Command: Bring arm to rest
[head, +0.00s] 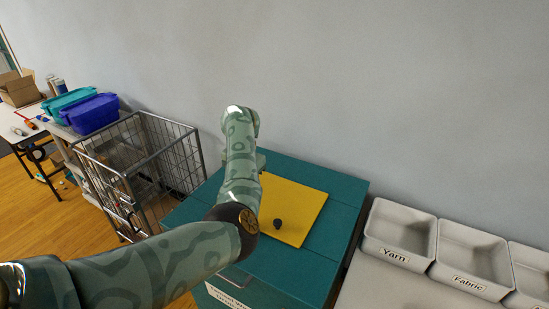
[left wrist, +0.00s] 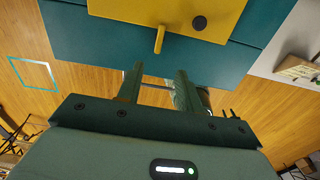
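My left arm (head: 240,165) comes in from the left in the head view and reaches over a teal cabinet (head: 335,190). Its gripper is mostly hidden behind the arm there. In the left wrist view my left gripper (left wrist: 159,70) shows two dark green fingers spread apart, with nothing held between them. A yellow panel (head: 305,205) with a dark round knob (head: 278,224) lies on the cabinet top. The panel (left wrist: 180,12) also shows in the left wrist view with a yellow peg (left wrist: 159,40) at its edge, beyond the fingertips. My right gripper is in neither view.
Grey bins labelled Yarn (head: 398,237) and Fabric (head: 470,260) stand right of the cabinet. A wire cart (head: 180,150) stands on its left. Blue and teal bins (head: 95,113) and a table with a cardboard box (head: 20,88) are farther left. A grey wall (head: 350,80) is behind.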

